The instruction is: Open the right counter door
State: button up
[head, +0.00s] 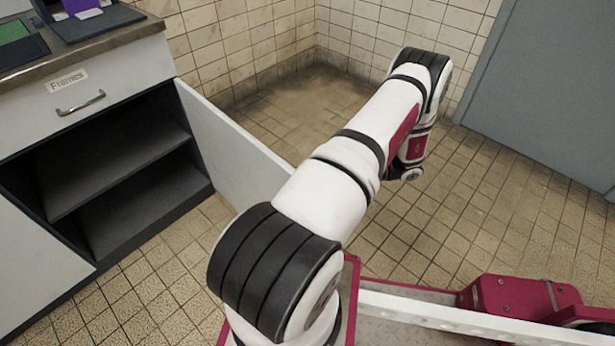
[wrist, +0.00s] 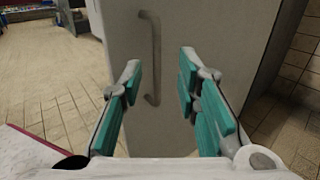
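The right counter door (head: 232,150) is a pale panel that stands swung wide out from the counter's right edge. Behind it the dark shelf space of the counter is exposed. In the wrist view, a pale door panel (wrist: 205,40), apparently this door's outer face, fills the middle, with a vertical bar handle (wrist: 153,58). My gripper (wrist: 160,75) is open, its teal-padded fingers spread to either side of the handle's line. The fingers look empty; I cannot tell whether they touch the panel. In the head view my arm hides the door's outer end, and my gripper does not show.
The counter (head: 120,40) has a drawer labelled "Frames" with a handle (head: 80,103). Another pale door (head: 35,270) is at lower left. Purple and green items lie on top. A grey panel (head: 550,90) stands at right. Tiled floor (head: 480,200) is clear between.

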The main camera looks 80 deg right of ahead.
jog(key=shift+v, duration=1.95)
